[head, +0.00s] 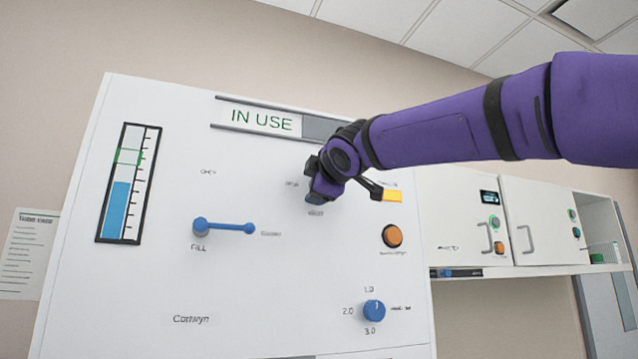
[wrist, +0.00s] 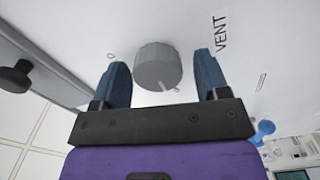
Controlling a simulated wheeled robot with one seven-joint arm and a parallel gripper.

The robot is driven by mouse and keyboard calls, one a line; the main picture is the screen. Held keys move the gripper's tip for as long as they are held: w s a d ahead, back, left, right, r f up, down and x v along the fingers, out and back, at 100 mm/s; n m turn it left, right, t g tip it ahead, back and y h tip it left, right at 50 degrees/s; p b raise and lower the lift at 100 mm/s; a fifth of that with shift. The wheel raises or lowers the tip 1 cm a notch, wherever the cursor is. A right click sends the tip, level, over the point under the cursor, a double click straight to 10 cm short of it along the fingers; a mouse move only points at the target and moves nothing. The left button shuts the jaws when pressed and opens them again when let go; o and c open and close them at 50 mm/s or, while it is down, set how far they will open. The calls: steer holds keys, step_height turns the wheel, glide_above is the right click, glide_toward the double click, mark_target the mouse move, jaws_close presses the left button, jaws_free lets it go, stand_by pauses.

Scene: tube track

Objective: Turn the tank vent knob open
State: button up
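The tank vent knob (wrist: 156,66) is a grey ridged cylinder with a pale pointer mark, on the white panel (head: 130,280) beside the label VENT (wrist: 221,33) in the wrist view. My gripper (wrist: 161,68) is open, with one blue finger on each side of the knob. A gap shows between each finger and the knob, so neither appears to touch it. In the head view my gripper (head: 322,190) is at the upper right of the panel and hides the knob.
A blue fill lever (head: 225,227) is left of my gripper. An orange button (head: 392,236) and a blue dial (head: 374,310) are to its lower right. A level gauge (head: 128,183) is at the panel's left. The IN USE sign (head: 262,119) is above. White cabinets (head: 545,225) stand at right.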

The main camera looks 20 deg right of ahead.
steer(key=shift+s, duration=0.1)
steer(key=s, duration=1)
steer(key=shift+s, duration=0.3)
steer(key=shift+f, duration=0.1)
steer(key=s+d+f+m+g, duration=0.2)
steer(key=s+f+m+g, duration=0.2)
steer(key=f, duration=1)
steer(key=s+d+f+m+g, duration=0.3)
steer(key=s+f+m, duration=0.3)
steer(key=f, duration=0.9)
steer(key=s+d+f+m+g, duration=0.2)
steer(key=s+f+m+g, duration=0.3)
steer(key=f, duration=1)
steer(key=s, duration=0.3)
steer(key=shift+s+d+m+g, duration=0.25)
steer(key=shift+s+m+g, duration=0.05)
steer(key=shift+s+g, duration=0.1)
steer(key=shift+w+f, duration=0.1)
